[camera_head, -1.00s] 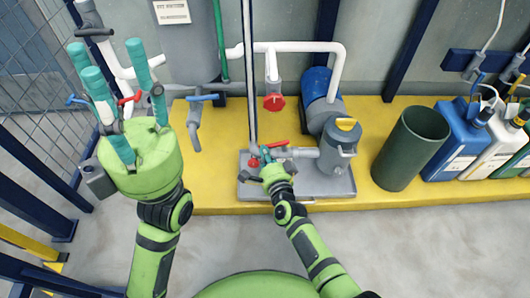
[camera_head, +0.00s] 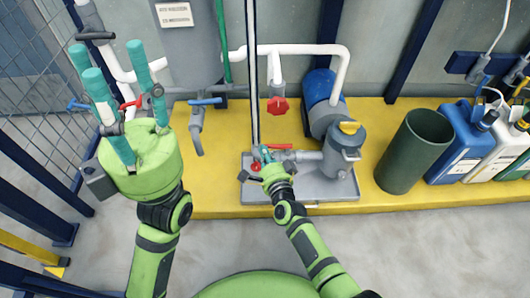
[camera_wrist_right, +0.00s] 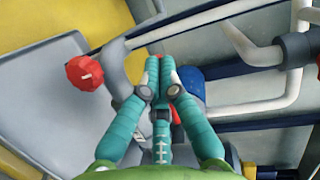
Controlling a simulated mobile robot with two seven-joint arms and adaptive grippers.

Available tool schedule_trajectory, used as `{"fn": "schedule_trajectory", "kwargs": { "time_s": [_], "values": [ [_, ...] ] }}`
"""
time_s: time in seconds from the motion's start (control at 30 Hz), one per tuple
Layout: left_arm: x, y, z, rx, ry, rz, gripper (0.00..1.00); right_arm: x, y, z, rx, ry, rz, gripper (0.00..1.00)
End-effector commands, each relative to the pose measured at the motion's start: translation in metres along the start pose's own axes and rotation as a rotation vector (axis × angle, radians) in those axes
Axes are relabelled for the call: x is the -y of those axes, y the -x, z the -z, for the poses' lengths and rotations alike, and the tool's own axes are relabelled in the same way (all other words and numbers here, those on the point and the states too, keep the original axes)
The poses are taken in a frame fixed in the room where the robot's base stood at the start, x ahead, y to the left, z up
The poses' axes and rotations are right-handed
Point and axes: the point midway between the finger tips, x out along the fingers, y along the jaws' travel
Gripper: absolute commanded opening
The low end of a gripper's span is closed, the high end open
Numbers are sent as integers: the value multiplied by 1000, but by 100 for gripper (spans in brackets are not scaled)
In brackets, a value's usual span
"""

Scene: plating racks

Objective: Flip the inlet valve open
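The inlet valve has a red lever (camera_head: 280,146) on the grey pipe entering the grey strainer housing (camera_head: 342,150). The lever lies roughly along the pipe. My right gripper (camera_head: 264,153) is beside the lever's left end. In the right wrist view its teal fingers (camera_wrist_right: 160,62) are together, with no clear object between them. A bit of red (camera_wrist_right: 176,116) shows behind them; contact with the lever cannot be told. My left gripper (camera_head: 108,58) is raised at the left, its fingers spread and empty.
A round red knob (camera_head: 255,166) sits low by the vertical pipe; it also shows in the wrist view (camera_wrist_right: 84,73). Another red valve (camera_head: 277,105) hangs above. A blue-handled valve (camera_head: 205,101), blue motor (camera_head: 320,88) and green bin (camera_head: 412,150) stand around the yellow platform (camera_head: 225,185).

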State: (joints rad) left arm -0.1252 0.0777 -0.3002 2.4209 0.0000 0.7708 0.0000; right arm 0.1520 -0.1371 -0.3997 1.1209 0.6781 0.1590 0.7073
Motion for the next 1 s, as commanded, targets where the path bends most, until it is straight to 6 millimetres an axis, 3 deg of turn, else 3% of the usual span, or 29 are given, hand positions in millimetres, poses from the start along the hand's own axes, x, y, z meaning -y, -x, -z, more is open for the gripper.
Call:
{"fn": "schedule_trajectory", "kwargs": {
  "time_s": [0.27,0.7,1.0],
  "values": [
    [0,0,0,0,-1,-3,40,-1,16,0,-1,-3,-1,0],
    [0,-1,0,-2,0,-1,40,-1,99,0,0,0,-2,0],
    [0,-1,0,-2,0,-1,40,0,120,0,0,1,0,0]
  ]
}}
